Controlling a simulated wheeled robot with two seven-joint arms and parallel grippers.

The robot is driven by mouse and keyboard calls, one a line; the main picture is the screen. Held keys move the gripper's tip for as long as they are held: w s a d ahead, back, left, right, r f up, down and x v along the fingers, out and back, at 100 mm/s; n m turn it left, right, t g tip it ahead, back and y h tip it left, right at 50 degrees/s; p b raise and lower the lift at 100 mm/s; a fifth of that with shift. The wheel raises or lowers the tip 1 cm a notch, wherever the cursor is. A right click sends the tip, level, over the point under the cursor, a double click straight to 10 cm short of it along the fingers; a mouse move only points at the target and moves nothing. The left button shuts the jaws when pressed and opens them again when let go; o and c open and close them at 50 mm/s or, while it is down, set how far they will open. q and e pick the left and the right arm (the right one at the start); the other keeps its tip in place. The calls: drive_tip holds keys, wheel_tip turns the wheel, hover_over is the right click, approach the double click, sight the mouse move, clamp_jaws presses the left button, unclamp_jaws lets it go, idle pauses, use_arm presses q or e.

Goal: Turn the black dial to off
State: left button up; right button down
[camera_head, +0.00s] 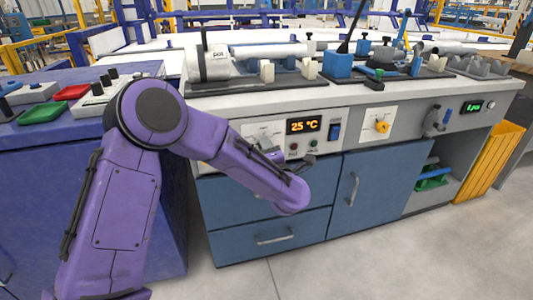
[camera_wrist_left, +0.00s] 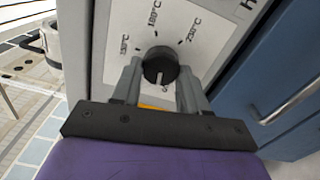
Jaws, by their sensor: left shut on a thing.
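The black dial (camera_wrist_left: 160,65) sits on a white scale plate (camera_wrist_left: 118,28) marked 130°C, 180°C and 230°C. Its small light mark appears to face the bottom of the picture, towards a partly hidden label. My left gripper (camera_wrist_left: 158,74) is shut on the dial, with one finger on each side. In the head view my purple left arm (camera_head: 230,155) reaches to the front panel (camera_head: 353,115) and hides the dial; part of its white plate (camera_head: 262,129) shows. My right gripper is in neither view.
A display (camera_head: 303,125) reads 25 °C beside a blue switch (camera_head: 334,131). A yellow knob (camera_head: 381,126) is further right. Blue drawers (camera_head: 265,238) and a door with a handle (camera_head: 352,189) lie below. Pipes and fixtures stand on the worktop.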

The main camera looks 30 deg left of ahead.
use_arm(q)
drive_tip(key=shift+d+f+n+b, duration=0.15)
drive_tip(key=shift+n+b, duration=0.65)
drive_tip(key=shift+n, duration=1.1)
drive_tip(key=o, duration=1)
drive_tip(key=shift+o, duration=0.2)
drive_tip(key=p+v, duration=0.1)
drive_tip(key=v, duration=0.9)
drive_tip(key=shift+s+d+p, duration=0.15)
drive_tip(key=shift+p, duration=0.2)
